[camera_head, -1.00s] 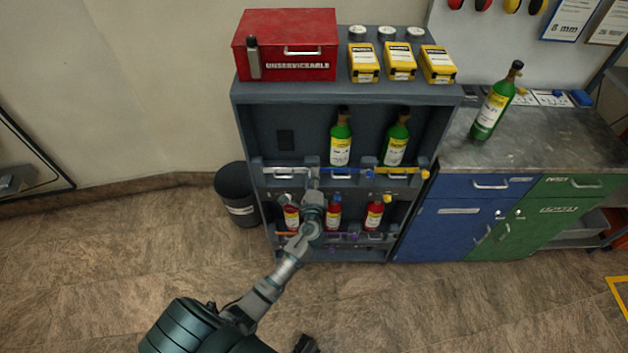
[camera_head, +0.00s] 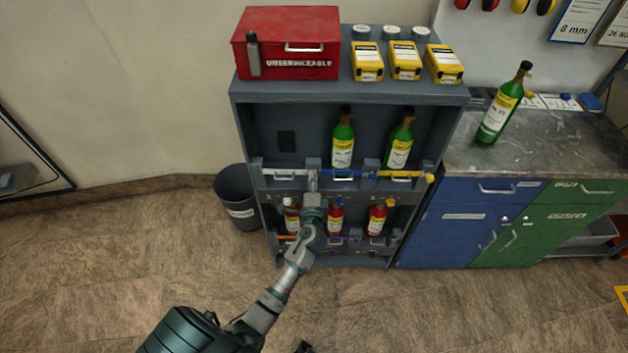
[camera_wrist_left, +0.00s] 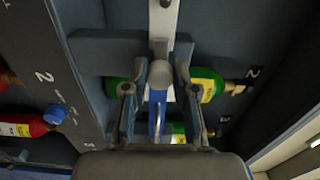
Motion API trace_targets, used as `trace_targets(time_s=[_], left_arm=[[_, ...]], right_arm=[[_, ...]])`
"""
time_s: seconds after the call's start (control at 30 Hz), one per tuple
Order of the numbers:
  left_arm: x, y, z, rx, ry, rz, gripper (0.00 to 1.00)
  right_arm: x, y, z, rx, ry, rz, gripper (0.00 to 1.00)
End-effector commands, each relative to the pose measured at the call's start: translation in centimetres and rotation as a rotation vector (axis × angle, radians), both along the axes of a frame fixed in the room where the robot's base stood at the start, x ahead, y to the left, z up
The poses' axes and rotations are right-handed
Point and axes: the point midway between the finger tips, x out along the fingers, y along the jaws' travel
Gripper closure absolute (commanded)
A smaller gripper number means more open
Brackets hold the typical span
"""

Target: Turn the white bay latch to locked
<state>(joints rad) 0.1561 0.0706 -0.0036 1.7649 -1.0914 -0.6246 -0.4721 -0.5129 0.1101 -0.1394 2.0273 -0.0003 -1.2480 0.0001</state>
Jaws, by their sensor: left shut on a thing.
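The white bay latch (camera_head: 288,184) is a pale bar lying roughly level across the front of the left upper bay, below the empty compartment. My left gripper (camera_head: 312,182) is at the bar's right end, shut on it. In the left wrist view the white latch (camera_wrist_left: 163,22) runs from the top edge down to a rounded end between the two fingers of my left gripper (camera_wrist_left: 160,92). The fingers hide part of its end. A blue latch (camera_wrist_left: 157,122) lies in line just beyond.
Green bottles (camera_head: 343,140) stand in the middle and right upper bays, behind the blue and yellow latches (camera_head: 405,174). Red bottles (camera_head: 336,217) sit on the shelf below, near my wrist. A dark bin (camera_head: 236,190) stands left of the rack (camera_head: 350,96). Floor in front is clear.

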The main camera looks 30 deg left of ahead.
Motion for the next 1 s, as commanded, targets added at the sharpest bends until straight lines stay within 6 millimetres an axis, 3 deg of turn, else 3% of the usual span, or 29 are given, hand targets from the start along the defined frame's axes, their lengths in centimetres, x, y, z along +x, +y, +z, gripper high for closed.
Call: trace_targets(time_s=[0.17,0.2,0.3,0.67,1.0], left_arm=[[-0.2,0.1,-0.6,-0.005,0.011,0.005,1.0],[-0.2,0.1,-0.7,-0.005,0.012,0.005,0.68],[-0.2,0.1,-0.6,-0.003,0.011,0.005,0.48],[-0.6,-0.3,-0.3,-0.001,0.006,0.001,0.48],[-6.4,-3.9,-0.5,-0.005,0.009,0.001,0.48]], right_arm=[[0.0,0.0,-0.1,0.0,0.0,0.0,0.0],[0.0,0.0,-0.1,0.0,0.0,0.0,0.0],[0.0,0.0,-0.1,0.0,0.0,0.0,0.0],[0.0,0.0,-0.1,0.0,0.0,0.001,0.0],[0.0,0.0,0.0,0.0,0.0,0.0,0.0]])
